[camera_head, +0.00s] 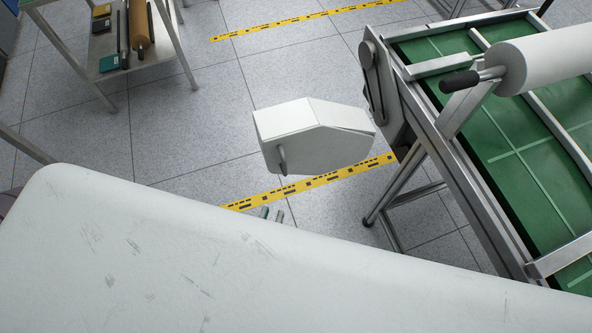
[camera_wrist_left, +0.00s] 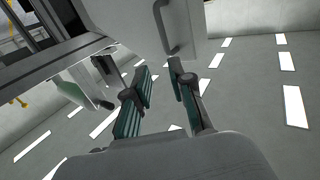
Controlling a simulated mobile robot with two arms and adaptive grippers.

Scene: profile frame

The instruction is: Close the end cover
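The end cover (camera_head: 318,148) is a white, angular panel with a small handle (camera_head: 283,158) on its near left face. It stands out from the near left end of the conveyor frame, beside a dark metal plate. In the left wrist view the cover (camera_wrist_left: 140,18) and its curved grey handle (camera_wrist_left: 165,30) are at the top. My left gripper (camera_head: 272,214) shows only as small fingertips below the cover in the head view. In the left wrist view the left gripper (camera_wrist_left: 161,78) has its fingers apart and empty, just below the handle. My right gripper is not in view.
The conveyor frame (camera_head: 440,135) with a green bed (camera_head: 535,175) and a white roll (camera_head: 550,58) fills the right side. A metal rack (camera_head: 175,45) with small items stands at the upper left. Open tiled floor (camera_head: 200,130) with yellow marking tape lies between.

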